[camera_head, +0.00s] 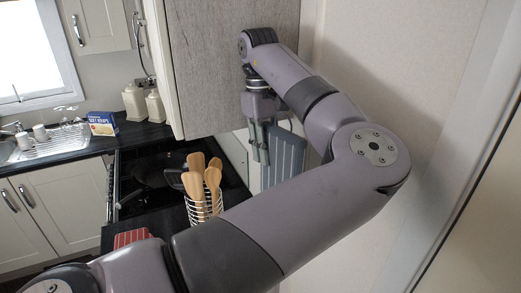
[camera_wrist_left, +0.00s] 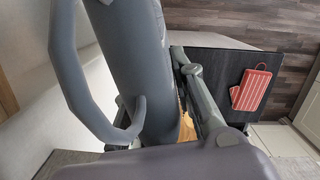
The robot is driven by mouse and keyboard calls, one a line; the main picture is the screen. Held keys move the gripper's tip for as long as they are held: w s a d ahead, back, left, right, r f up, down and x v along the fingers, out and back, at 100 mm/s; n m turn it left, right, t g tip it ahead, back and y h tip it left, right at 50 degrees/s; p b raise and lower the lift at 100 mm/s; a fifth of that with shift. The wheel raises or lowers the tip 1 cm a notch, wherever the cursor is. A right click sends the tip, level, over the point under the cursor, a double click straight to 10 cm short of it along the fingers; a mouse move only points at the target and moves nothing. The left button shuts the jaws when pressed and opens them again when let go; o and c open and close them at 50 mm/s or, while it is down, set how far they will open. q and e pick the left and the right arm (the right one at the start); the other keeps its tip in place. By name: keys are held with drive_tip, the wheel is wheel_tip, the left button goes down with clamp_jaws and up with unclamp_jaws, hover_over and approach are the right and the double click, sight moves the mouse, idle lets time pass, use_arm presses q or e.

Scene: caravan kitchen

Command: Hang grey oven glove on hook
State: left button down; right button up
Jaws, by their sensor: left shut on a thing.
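My left gripper (camera_head: 262,158) points down beside the grey wood-look cupboard side, near the pale wall. It is shut on the grey oven glove (camera_head: 288,152), which shows as a ribbed grey panel just right of the fingers. In the left wrist view the grey oven glove (camera_wrist_left: 135,55) fills the upper left, with a curved grey band at its left side. The left gripper's fingers (camera_wrist_left: 165,115) lie on both sides of it there. I cannot make out the hook in either view. I cannot tell whether the glove touches the wall. My right gripper is not in view.
A red striped oven glove (camera_head: 131,237) lies on the dark worktop; it also shows in the left wrist view (camera_wrist_left: 252,87). A wire holder (camera_head: 201,212) with wooden utensils stands near the dark hob (camera_head: 150,178). The cupboard (camera_head: 225,70) is close left of my gripper.

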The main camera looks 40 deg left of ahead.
use_arm(q)
drive_tip(key=w, duration=0.1)
drive_tip(key=w+d+f, duration=0.1)
drive_tip(key=w, duration=0.1)
drive_tip(key=w+d, duration=0.1)
drive_tip(key=w, duration=0.1)
drive_tip(key=shift+d+f, duration=0.1)
drive_tip(key=shift+f, duration=0.2)
idle(0.5)
drive_tip(key=shift+d+f, duration=0.1)
drive_tip(key=shift+f, duration=0.1)
idle(0.4)
drive_tip(key=c, duration=1.3)
unclamp_jaws()
drive_tip(key=shift+r, duration=0.3)
drive_tip(key=shift+s+r, duration=0.2)
drive_tip(key=shift+r, duration=4.75)
